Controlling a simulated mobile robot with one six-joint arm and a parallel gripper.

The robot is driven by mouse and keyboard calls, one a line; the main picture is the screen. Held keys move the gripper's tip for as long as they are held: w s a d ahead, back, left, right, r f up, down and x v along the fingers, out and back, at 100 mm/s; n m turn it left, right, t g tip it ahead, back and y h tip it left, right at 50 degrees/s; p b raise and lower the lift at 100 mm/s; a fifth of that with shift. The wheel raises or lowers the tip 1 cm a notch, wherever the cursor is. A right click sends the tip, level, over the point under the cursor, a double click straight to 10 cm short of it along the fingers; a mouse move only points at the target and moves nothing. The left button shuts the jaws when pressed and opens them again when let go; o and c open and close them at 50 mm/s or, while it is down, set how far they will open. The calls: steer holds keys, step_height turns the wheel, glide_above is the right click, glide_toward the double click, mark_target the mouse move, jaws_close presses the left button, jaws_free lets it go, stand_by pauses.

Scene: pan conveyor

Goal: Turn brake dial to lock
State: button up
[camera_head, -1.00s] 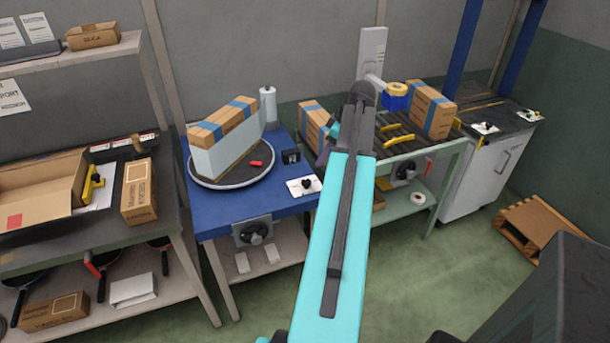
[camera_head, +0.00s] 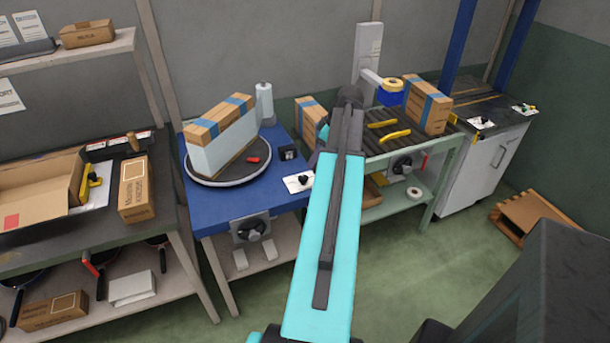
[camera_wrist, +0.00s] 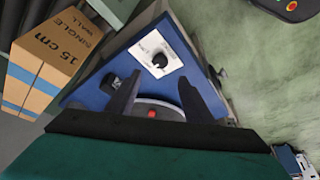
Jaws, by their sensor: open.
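A black dial knob on a white printed card (camera_head: 298,182) sits on the right front of the blue table (camera_head: 205,215). In the wrist view this black knob (camera_wrist: 159,60) stands on its white card, just beyond the fingertips. The print is too small to read. My gripper (camera_wrist: 159,77) is open and empty, its two dark fingers apart with the knob roughly between them in the picture; I see no contact. In the head view my arm hides most of the gripper. Another dark knob on a grey plate (camera_head: 250,229) is on the blue table's front.
A round turntable (camera_head: 200,178) on the blue table bears a large taped box (camera_head: 228,143) and a red piece (camera_head: 252,160). A small black block (camera_head: 289,152) stands near the card. A green-framed conveyor table (camera_head: 440,165) with boxes adjoins at the right.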

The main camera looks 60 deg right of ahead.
mark_target(303, 178)
steer(key=shift+p+x, duration=1)
steer(key=shift+x, duration=4.35)
steer(key=shift+a, duration=0.1)
steer(key=c, duration=0.9)
steer(key=shift+a, duration=0.45)
steer(key=shift+c, duration=0.6)
steer(key=shift+d, duration=0.3)
